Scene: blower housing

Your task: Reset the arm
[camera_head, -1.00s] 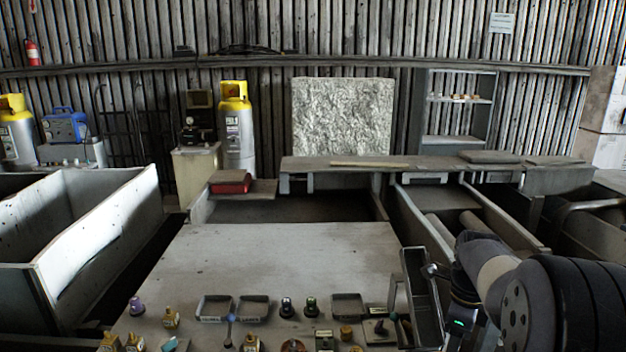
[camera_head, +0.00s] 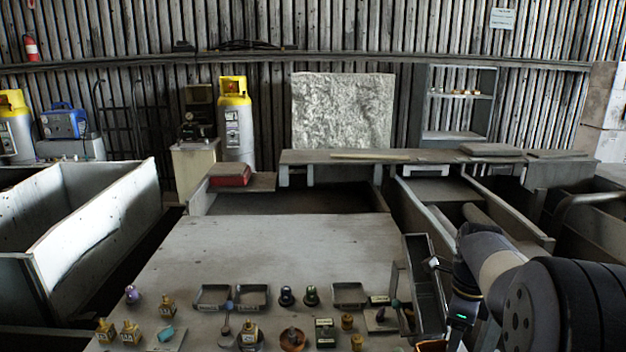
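My arm (camera_head: 500,275) reaches in from the lower right of the head view, bent with its elbow forward. A dark wrist part with a small green light (camera_head: 460,317) hangs below the forearm, beside a dark upright open box (camera_head: 425,283) at the bench's right edge. I cannot make out gripper fingers; the end of the arm runs down out of the picture. I see nothing held.
The grey bench top (camera_head: 285,245) is bare at the back. Its near part carries small trays (camera_head: 349,294), brass-coloured bottles (camera_head: 131,331), dark knobs (camera_head: 287,296) and a round brown piece (camera_head: 292,339). A long pale bin (camera_head: 110,215) stands left.

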